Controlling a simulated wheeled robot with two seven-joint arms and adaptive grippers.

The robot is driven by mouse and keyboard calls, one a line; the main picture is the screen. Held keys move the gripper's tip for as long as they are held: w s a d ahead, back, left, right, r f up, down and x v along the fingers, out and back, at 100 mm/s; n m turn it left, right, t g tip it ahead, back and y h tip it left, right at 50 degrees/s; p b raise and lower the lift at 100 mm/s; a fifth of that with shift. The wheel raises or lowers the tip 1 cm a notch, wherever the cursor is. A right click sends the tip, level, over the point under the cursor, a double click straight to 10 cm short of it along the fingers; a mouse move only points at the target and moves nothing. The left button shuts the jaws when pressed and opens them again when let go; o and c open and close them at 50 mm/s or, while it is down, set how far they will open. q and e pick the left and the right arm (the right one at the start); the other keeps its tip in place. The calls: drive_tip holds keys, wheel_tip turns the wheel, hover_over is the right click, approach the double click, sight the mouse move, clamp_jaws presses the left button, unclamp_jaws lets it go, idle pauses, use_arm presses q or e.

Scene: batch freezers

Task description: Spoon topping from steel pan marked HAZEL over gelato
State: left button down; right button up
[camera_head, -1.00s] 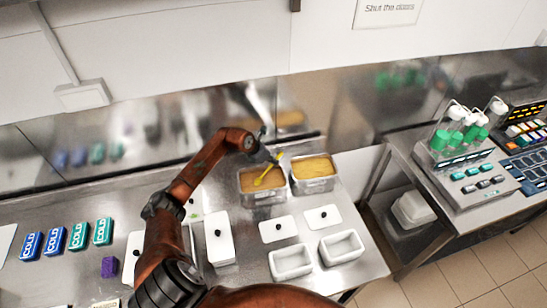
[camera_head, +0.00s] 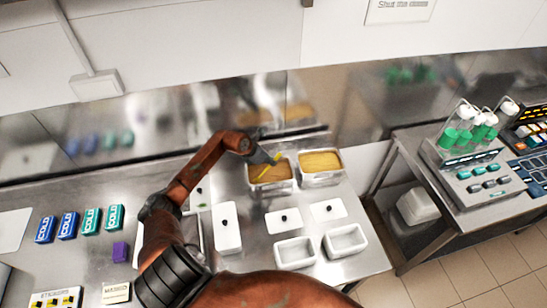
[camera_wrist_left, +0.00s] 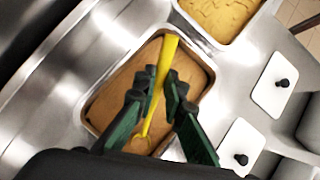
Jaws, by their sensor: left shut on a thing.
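My left gripper (camera_head: 271,160) is shut on a yellow spoon (camera_wrist_left: 166,58), holding it over a steel pan (camera_head: 271,188) with brown contents (camera_wrist_left: 117,77). The spoon is tilted, and its lower end shows against the brown surface; I cannot tell how deep it sits. A second steel pan (camera_head: 322,180) with yellow-tan contents stands just to the right, and its contents also show in the left wrist view (camera_wrist_left: 218,14). No HAZEL marking is readable on either pan. My right gripper is not in view.
Two white tubs (camera_head: 295,253) (camera_head: 345,241) and flat white lids (camera_head: 284,222) (camera_head: 328,210) with black knobs lie in front of the pans. A taller white-lidded box (camera_head: 227,240) stands left of them. A steel backsplash runs behind. COLD packs (camera_head: 68,226) lie at far left.

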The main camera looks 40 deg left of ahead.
sight(279, 154)
use_arm(q)
drive_tip(key=shift+s+r, duration=0.1)
drive_tip(key=shift+s, duration=0.25)
drive_tip(key=shift+w, duration=0.1)
drive_tip(key=shift+w+f+g+p, duration=0.2)
drive_tip(key=shift+w+g+p, duration=0.15)
drive_tip(key=shift+g, duration=0.25)
drive_tip(key=shift+w+r, duration=0.2)
drive_tip(key=shift+r, duration=0.3)
drive_tip(key=shift+d+r+p, duration=0.1)
drive_tip(key=shift+r+p, duration=0.3)
drive_tip(key=shift+r, duration=0.15)
drive_tip(key=shift+w+d+r, duration=0.1)
drive_tip(key=shift+w+r, duration=0.25)
drive_tip(key=shift+r, duration=0.15)
drive_tip(key=shift+w+r+p, duration=0.2)
drive_tip(key=shift+r+p, duration=0.25)
drive_tip(key=shift+r, duration=0.4)
drive_tip(key=shift+w+d+g, duration=0.2)
drive_tip(key=shift+w+g, duration=0.4)
drive_tip(key=shift+w, duration=0.1)
drive_tip(key=shift+w+d+g+y, duration=0.15)
drive_tip(key=shift+w+g+y, duration=0.25)
drive_tip(key=shift+w+g, duration=0.2)
drive_tip(key=shift+w+d+g+b, duration=0.15)
drive_tip(key=shift+w+g+b, duration=0.5)
drive_tip(key=shift+b, duration=0.2)
drive_tip(key=shift+s, duration=0.1)
